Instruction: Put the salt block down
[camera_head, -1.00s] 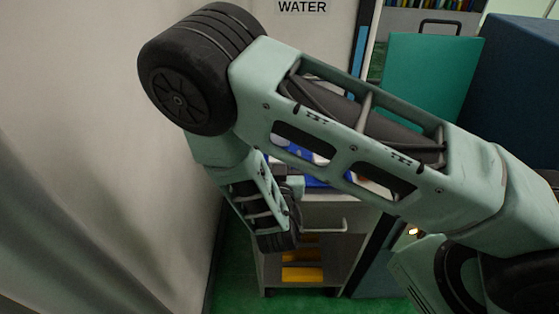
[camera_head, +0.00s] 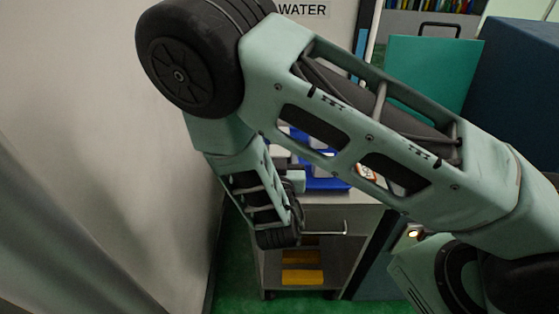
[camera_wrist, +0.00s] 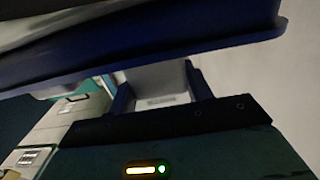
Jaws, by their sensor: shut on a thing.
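My gripper (camera_wrist: 160,80) shows in the wrist view as two dark blue fingers. They are shut on a pale block (camera_wrist: 158,84), which I take to be the salt block, with a small marking on its near face. A dark blue tray-like edge (camera_wrist: 230,42) crosses the top of that view, very near the camera, and hides the block's upper part. In the head view, my arm covers most of the work area. A blue tray (camera_head: 326,184) shows partly beneath my arm on a grey cart (camera_head: 340,211). Whether the block touches any surface cannot be told.
The cart has a handle (camera_head: 330,233) and yellow-orange items (camera_head: 302,277) on its low shelf. A pale wall (camera_head: 80,110) stands close on the left. A teal panel (camera_head: 430,68) and a dark blue box (camera_head: 515,85) stand at the right.

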